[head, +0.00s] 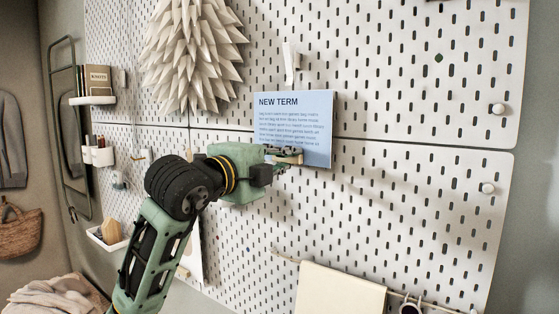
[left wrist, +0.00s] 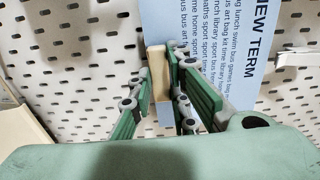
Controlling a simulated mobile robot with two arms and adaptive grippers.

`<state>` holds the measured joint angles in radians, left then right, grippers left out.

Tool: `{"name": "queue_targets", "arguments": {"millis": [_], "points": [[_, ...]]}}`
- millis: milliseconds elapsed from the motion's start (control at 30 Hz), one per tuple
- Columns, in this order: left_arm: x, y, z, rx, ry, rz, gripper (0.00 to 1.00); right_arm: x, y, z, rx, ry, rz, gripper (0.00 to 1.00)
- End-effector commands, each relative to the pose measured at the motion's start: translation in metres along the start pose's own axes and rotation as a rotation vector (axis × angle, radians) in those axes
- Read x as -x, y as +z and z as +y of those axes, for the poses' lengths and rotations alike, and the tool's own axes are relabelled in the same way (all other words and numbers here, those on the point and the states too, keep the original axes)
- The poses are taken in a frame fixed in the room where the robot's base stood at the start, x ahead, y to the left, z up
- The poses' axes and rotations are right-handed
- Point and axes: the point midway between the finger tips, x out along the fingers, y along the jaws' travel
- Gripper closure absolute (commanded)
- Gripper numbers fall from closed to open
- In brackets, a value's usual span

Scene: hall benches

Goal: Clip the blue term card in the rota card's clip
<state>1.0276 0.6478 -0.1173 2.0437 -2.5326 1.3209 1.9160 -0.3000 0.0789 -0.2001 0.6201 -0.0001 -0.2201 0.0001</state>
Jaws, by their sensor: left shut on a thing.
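The blue term card (head: 293,112), headed "NEW TERM", is upright in front of the white pegboard. It also shows, turned sideways, in the left wrist view (left wrist: 207,18). My left gripper (head: 287,156) is shut on the pale wooden block (left wrist: 157,88) at the card's lower part, and its fingers cover some of the card. A white clip (head: 290,62) on the board is just above the card's top edge. In the left wrist view the clip (left wrist: 297,57) is apart from the card and looks empty. I cannot make out a rota card. My right gripper is not in view.
A spiky paper decoration (head: 193,50) hangs left of the clip. Below right is a cream hanging sheet (head: 340,292). Small shelves (head: 92,100) are on the left. The board right of the card is mostly clear.

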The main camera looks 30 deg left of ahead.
Motion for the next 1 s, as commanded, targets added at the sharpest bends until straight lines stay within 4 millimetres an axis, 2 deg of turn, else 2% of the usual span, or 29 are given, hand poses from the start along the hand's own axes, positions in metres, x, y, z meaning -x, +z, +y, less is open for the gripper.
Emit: {"name": "queue_targets", "arguments": {"millis": [533, 1000], "points": [[0.000, 0.000, -0.001, 0.000, 0.000, 0.000, 1.00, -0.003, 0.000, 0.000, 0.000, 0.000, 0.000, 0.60], [0.000, 0.000, -0.013, 0.001, -0.001, 0.000, 1.00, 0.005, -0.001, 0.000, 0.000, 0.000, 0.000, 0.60]]}}
